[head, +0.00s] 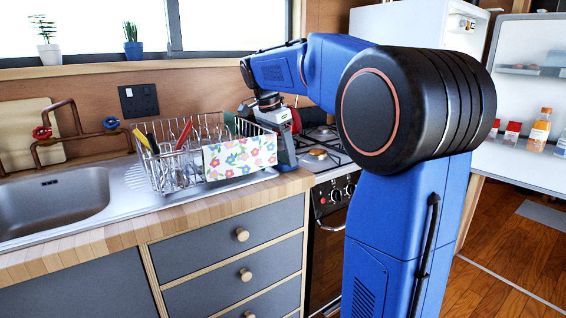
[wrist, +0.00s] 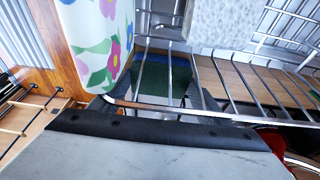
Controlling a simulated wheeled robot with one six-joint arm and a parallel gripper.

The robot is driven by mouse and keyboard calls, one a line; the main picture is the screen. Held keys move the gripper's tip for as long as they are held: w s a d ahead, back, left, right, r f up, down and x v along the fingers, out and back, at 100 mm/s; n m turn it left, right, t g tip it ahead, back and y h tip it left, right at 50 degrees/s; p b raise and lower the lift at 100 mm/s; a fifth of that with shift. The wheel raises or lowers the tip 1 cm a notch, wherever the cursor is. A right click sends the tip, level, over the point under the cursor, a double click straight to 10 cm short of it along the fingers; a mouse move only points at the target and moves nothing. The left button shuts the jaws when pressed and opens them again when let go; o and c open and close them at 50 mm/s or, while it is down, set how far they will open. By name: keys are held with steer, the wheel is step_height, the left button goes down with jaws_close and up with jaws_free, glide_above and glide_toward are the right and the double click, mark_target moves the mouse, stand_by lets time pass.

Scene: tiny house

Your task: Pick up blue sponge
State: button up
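A blue and green block, which looks like the blue sponge (wrist: 160,60), shows behind the rack wires in the wrist view. In the head view I cannot make the sponge out clearly; the rack, cloth and my arm cover that area. My gripper (head: 286,158) points down at the right end of the dish rack (head: 172,172), by the counter's right end. In the wrist view the dark fingertips of my gripper (wrist: 154,104) stand apart on either side of the block's near end. A rack wire crosses in front of them. I see no firm contact.
A flowered cloth (head: 240,157) hangs on the rack's front and is close to my gripper. The stove (head: 333,165) is just right of it. The sink (head: 50,205) lies left. Red-handled utensils (head: 184,134) stand in the rack.

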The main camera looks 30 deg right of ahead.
mark_target(282, 156)
steer(key=shift+c, duration=1.1)
step_height(282, 156, up, 18)
